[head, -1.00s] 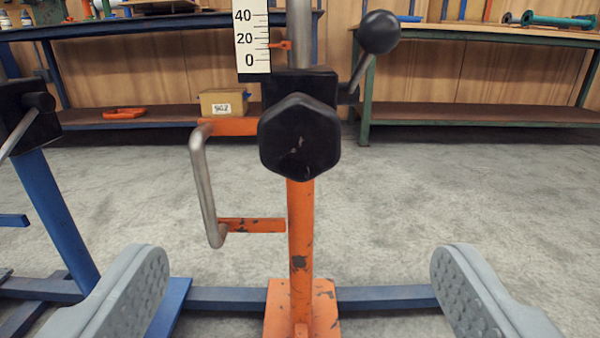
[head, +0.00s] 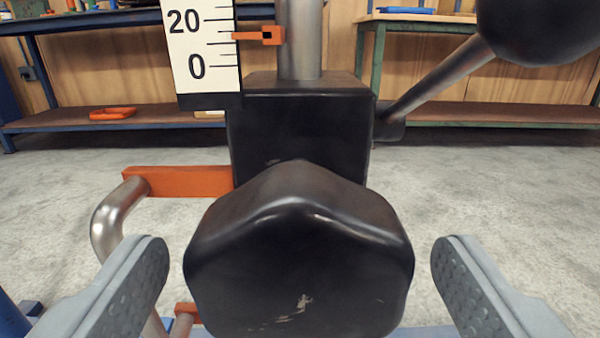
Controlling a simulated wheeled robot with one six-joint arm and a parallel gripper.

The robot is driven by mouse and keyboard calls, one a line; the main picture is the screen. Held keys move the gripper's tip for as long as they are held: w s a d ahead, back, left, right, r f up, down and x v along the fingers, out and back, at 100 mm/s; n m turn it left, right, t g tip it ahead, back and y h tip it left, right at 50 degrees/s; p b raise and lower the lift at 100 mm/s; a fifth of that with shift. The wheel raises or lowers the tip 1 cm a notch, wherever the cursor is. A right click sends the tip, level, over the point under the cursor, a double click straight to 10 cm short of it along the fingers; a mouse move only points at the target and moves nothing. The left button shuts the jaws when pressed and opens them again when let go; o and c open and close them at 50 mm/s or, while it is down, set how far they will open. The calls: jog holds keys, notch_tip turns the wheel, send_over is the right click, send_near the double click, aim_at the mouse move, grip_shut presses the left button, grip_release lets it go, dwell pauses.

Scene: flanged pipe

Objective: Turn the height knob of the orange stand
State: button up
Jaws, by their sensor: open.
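The black hexagonal height knob (head: 300,260) of the orange stand is large in the lower middle of the view. It sits on the front of a black block (head: 300,125) around a grey steel post (head: 300,40). My gripper (head: 300,285) is open, with one grey padded finger on each side of the knob and a visible gap on both sides. A white scale (head: 203,45) and an orange pointer (head: 260,36) are above left; the pointer is between 0 and 20. The orange column below is hidden by the knob.
A lever with a black ball end (head: 540,25) sticks out at upper right. A steel handle (head: 110,225) on an orange bracket (head: 185,181) is at left, close to the left finger. Workbenches stand behind; an orange item (head: 112,113) lies on a lower shelf.

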jog(key=shift+w, duration=1.45)
jog(key=c, duration=1)
jog(key=m, duration=0.5)
jog(key=shift+d+m, duration=0.1)
jog(key=shift+m, duration=0.2)
jog(key=m, duration=0.5)
jog(key=shift+f+m, duration=0.1)
jog(key=shift+m, duration=0.2)
jog(key=m, duration=0.5)
jog(key=shift+d, duration=0.1)
jog(key=m, duration=0.5)
jog(key=shift+f+m, duration=0.15)
jog(key=shift+m, duration=0.15)
